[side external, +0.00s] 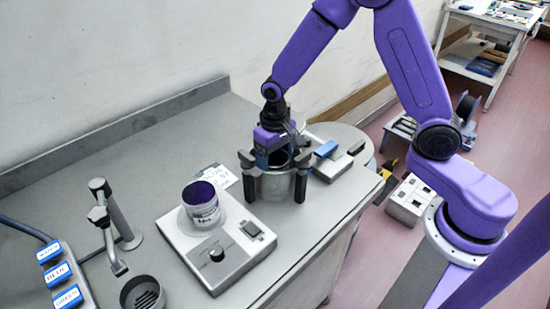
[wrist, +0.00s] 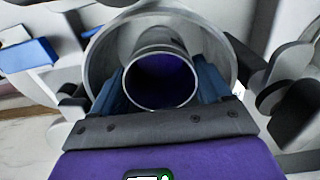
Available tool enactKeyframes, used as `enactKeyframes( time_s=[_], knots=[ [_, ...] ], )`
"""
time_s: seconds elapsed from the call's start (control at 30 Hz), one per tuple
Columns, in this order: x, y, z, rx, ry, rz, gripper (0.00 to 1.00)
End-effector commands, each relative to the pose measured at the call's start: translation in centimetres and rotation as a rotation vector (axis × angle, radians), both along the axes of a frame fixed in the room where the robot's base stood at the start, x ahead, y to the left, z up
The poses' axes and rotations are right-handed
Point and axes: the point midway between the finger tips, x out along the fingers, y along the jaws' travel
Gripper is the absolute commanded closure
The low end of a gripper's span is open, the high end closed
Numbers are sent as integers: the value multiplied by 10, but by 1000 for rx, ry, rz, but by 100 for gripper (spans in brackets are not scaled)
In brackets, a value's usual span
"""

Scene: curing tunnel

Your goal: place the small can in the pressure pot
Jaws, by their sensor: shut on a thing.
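The small can (wrist: 163,105) is an open metal can with purple inside. My gripper (wrist: 162,90) is shut on it, one blue finger on each side. The pressure pot (side external: 272,188) is a metal pot with dark clamps around its rim. My gripper (side external: 276,154) points down at the pot's mouth in the side view, where the can is mostly hidden by the fingers and clamps. In the wrist view the round pot wall (wrist: 101,62) surrounds the can's far part; I cannot tell how deep the can sits or whether it touches the bottom.
Left of the pot, a scale (side external: 178,238) carries a labelled cup (side external: 205,213) with purple inside. A tap-like stand (side external: 122,222), a drain cup (side external: 142,293) and a blue-labelled box (side external: 66,275) are further left. A blue-topped block (side external: 326,149) is close right of the pot.

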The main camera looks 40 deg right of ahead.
Motion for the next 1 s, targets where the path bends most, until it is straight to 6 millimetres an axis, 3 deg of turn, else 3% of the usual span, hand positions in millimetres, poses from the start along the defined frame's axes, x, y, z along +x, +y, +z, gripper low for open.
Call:
enactKeyframes(
  time_s=[0.03, 0.07, 0.53, 1.0],
  knots=[
    [0, 0, -1, 0, 1, 0, 19],
    [0, 0, -1, 0, 1, 0, 12],
    [1, 0, 9, 1, -3, 0, 12],
    [1, 1, 94, 3, -6, 1, 12]
  ],
)
